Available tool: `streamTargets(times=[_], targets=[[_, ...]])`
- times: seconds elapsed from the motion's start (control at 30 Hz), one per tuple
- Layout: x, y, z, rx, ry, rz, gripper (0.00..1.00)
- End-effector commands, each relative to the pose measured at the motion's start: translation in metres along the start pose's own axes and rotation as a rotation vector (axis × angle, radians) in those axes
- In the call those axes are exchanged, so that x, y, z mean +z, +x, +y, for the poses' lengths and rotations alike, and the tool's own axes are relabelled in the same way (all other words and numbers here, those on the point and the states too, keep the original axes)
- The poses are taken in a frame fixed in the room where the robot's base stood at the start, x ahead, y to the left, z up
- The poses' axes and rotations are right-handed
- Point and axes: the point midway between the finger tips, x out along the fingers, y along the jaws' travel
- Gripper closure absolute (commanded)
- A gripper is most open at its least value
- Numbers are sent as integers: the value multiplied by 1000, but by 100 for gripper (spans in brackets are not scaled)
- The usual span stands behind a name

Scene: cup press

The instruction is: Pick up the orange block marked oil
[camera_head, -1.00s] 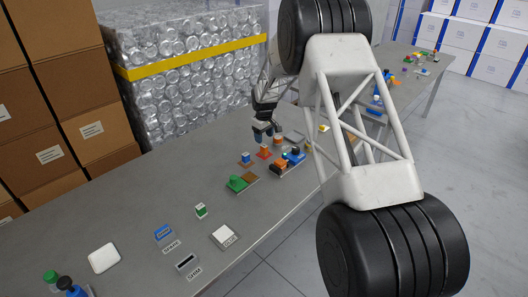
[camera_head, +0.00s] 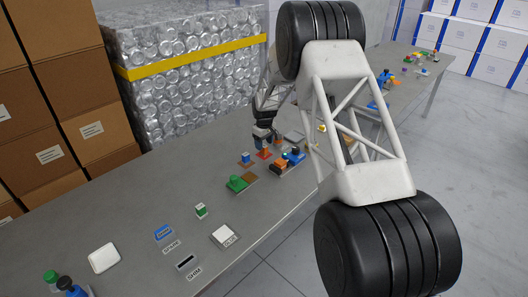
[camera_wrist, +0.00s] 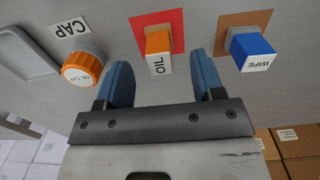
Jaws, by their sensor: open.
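The orange block marked OIL (camera_wrist: 158,45) stands on a red square (camera_wrist: 172,20) in the wrist view, ahead of and between my two blue fingers. My gripper (camera_wrist: 163,75) is open and empty, with a finger to either side of the block's line. In the head view my gripper (camera_head: 264,138) is low over the table, right above the orange block (camera_head: 265,153), whose top is partly covered by the fingers. I cannot tell whether the fingers touch the block.
A blue block marked WIPE (camera_wrist: 252,50) on a brown square stands to the right in the wrist view. A grey tray (camera_wrist: 25,55) is further left.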

Motion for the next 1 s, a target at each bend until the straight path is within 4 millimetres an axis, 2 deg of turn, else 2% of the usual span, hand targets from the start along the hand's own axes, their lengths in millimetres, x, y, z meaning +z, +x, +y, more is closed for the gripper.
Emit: streamTargets(times=[0.2,0.37,0.97,1.0], targets=[[2,26,0,-1,0,-2,38],[2,38,0,0,0,0,38],[2,41,0,0,0,0,38],[2,41,0,0,0,0,41]])
